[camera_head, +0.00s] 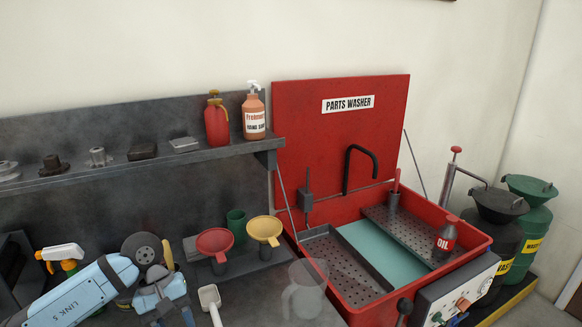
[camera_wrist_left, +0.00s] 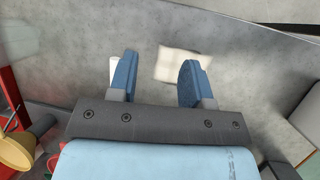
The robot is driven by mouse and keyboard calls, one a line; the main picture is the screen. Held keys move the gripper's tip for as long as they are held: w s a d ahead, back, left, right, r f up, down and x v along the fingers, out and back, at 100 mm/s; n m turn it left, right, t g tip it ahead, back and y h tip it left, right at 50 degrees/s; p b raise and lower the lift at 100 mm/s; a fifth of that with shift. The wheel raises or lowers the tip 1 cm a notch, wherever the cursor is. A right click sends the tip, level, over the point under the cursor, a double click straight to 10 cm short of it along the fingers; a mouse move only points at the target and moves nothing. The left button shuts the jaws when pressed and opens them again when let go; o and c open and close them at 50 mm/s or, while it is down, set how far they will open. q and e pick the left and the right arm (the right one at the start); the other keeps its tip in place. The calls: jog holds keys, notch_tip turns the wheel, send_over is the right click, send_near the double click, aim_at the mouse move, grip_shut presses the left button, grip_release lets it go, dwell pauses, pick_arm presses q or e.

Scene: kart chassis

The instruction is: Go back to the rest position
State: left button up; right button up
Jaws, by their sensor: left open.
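My left arm comes in from the lower left in the head view, over the grey bench. Its gripper (camera_head: 172,312) is low in the picture, to the left of the funnels. In the left wrist view the two blue fingers of the left gripper (camera_wrist_left: 157,75) stand apart with nothing between them. A pale blurred patch (camera_wrist_left: 183,65) lies on the grey surface beyond them; I cannot tell what it is. My right gripper is in neither view.
A red funnel (camera_head: 215,243) and a yellow funnel (camera_head: 265,230) stand right of my arm. A spray bottle (camera_head: 62,258) is behind the arm. The red parts washer (camera_head: 462,228), holding an oil bottle (camera_head: 446,236), stands at right.

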pick_arm(q)
jog(key=s+d+r+n+t+h+p, duration=0.2)
jog(key=s+d+r+n+t+h, duration=0.1)
jog(key=d+n+h, duration=0.65)
jog(key=s+d+r+n+t+h+p, duration=0.25)
jog(key=d+n+h, duration=0.4)
jog(key=n, duration=0.55)
jog(key=a+f+n+t+y+p, duration=0.1)
jog(key=a+f+n+t+y, duration=0.25)
jog(key=n+t, duration=0.6)
jog(key=a+f+n+t+y, duration=0.25)
jog(key=n+t+y, duration=0.25)
jog(key=n, duration=1)
jog(key=s+a+f+n+g+y+p, duration=0.1)
jog(key=s+a+f+n+g+y, duration=0.1)
jog(key=s+f+n, duration=0.4)
jog(key=s+a+f+n+g+y, duration=0.3)
jog(key=s+a+f+n+y, duration=0.2)
jog(key=f+n, duration=0.3)
jog(key=s+n+y, duration=0.1)
jog(key=n, duration=0.3)
jog(key=shift+s+p, duration=0.4)
